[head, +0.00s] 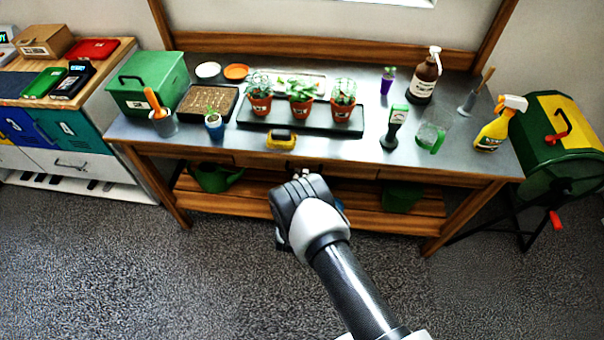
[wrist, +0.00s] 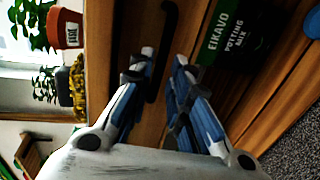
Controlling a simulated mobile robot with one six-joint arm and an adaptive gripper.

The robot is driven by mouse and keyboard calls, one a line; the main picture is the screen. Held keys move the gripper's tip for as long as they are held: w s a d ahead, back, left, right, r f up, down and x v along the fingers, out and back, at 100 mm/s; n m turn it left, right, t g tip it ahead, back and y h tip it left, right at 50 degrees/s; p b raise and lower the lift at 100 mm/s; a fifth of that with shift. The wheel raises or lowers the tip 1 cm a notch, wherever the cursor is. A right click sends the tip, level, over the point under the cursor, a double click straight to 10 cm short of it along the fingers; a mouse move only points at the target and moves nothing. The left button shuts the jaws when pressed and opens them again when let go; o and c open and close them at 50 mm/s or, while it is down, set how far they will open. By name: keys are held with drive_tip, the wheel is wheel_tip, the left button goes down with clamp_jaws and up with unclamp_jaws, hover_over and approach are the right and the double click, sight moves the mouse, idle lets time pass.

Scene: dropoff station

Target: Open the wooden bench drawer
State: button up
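The wooden bench (head: 440,172) has a drawer front (head: 257,161) in the middle of its front rail. The drawer looks flush with the rail, so shut. In the wrist view, the wooden front (wrist: 128,28) fills the middle, turned sideways, with a dark bar handle (wrist: 168,35) on it. My gripper (head: 300,178) is in front of the drawer in the head view and hides part of it. In the wrist view, my gripper (wrist: 160,72) is open, and the handle lies between its two fingers in the picture. I cannot tell whether the fingers touch it.
On the benchtop stand a tray (head: 355,130) of potted plants, a yellow-and-black object (head: 281,139) and a green box (head: 147,84). The floor in front is clear.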

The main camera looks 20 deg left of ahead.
drive_tip(key=shift+b+x, duration=0.45)
drive_tip(key=shift+x, duration=1.55)
drive_tip(key=shift+c, duration=0.4)
clamp_jaws()
